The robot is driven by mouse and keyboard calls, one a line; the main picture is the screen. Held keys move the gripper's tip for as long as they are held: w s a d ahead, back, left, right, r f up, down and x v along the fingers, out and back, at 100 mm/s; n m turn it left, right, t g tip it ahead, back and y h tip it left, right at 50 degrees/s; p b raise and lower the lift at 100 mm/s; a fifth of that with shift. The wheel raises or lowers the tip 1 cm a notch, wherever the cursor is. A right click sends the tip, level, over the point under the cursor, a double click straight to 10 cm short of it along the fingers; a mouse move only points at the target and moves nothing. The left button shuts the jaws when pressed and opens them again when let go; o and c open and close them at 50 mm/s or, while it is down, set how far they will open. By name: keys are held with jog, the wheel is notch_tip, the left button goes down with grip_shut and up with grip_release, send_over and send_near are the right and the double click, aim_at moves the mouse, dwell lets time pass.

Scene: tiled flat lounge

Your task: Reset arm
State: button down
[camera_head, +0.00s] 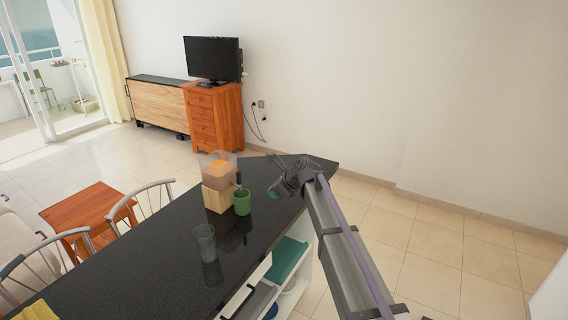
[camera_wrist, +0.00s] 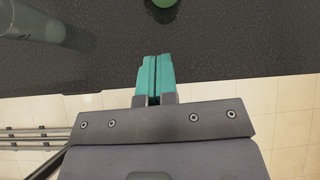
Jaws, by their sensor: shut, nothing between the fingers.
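My gripper (camera_wrist: 154,80) shows in the wrist view with its two teal fingers together and nothing between them. It points over the near edge of the black counter (camera_wrist: 220,35). In the head view my gripper (camera_head: 274,192) is at the end of my arm, above the right part of the counter (camera_head: 150,270), to the right of the green cup (camera_head: 242,202). A gap shows between it and the cup in the picture.
A wooden block with a clear container (camera_head: 217,185) stands beside the green cup. A grey glass (camera_head: 205,242) stands nearer on the counter. Metal-framed chairs (camera_head: 155,200) and a small wooden table (camera_head: 90,210) are at left. Tiled floor is open at right.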

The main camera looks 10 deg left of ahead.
jog(key=s+d+f+n+g+h, duration=0.2)
jog(key=s+d+n+h, duration=0.2)
jog(key=s+d+n, duration=0.7)
jog(key=s+d+f+n+g+h, duration=0.2)
jog(key=s+d+n, duration=0.8)
jog(key=s+d, duration=0.8)
jog(key=s+f+h, duration=0.1)
jog(key=s, duration=0.6)
jog(key=shift+d+n+h, duration=0.3)
jog(key=shift+n+h, duration=0.1)
